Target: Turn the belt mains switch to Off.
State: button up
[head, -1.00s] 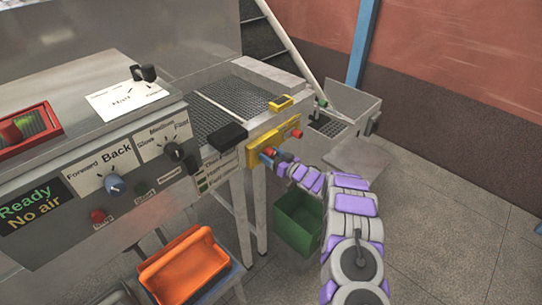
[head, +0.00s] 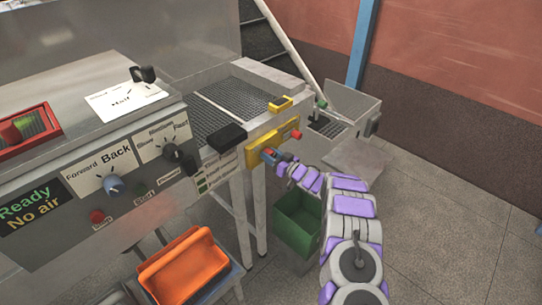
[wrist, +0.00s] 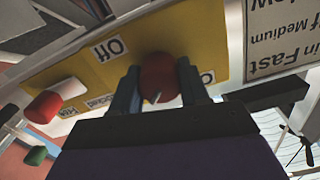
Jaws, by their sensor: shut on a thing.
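The belt mains switch is a red knob (wrist: 160,72) on a yellow panel (wrist: 88,72) in the wrist view. An "Off" label (wrist: 109,48) is left of it; another label to its right is mostly hidden by a finger. A small pale mark shows at the knob's lower edge. My gripper (wrist: 159,86) is shut on the knob, one dark finger on each side. In the head view, the yellow panel (head: 262,136) is on the end of the conveyor frame, and my gripper (head: 271,155) is against it, largely hiding the knob.
A second red button (head: 296,134) sticks out at the panel's right end; it also shows in the wrist view (wrist: 44,106). A green bin (head: 297,222) stands below my arm. An orange tray (head: 183,265) is lower left. Open floor lies to the right.

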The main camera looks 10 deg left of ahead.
jog(key=shift+n, duration=0.3)
jog(key=n+p, duration=0.1)
jog(key=n, duration=0.2)
jog(key=shift+n, duration=0.4)
jog(key=n, duration=0.4)
jog(key=shift+f+n, duration=0.1)
jog(key=shift+n, duration=0.2)
jog(key=n+b, duration=0.2)
jog(key=n, duration=0.2)
jog(key=shift+f, duration=0.15)
jog(key=n+b, duration=0.4)
jog(key=shift+s+a+f+n, duration=0.1)
jog(key=shift+s+n, duration=0.05)
jog(key=shift+n, duration=0.45)
jog(key=o, duration=0.8)
jog(key=shift+o, duration=1.2)
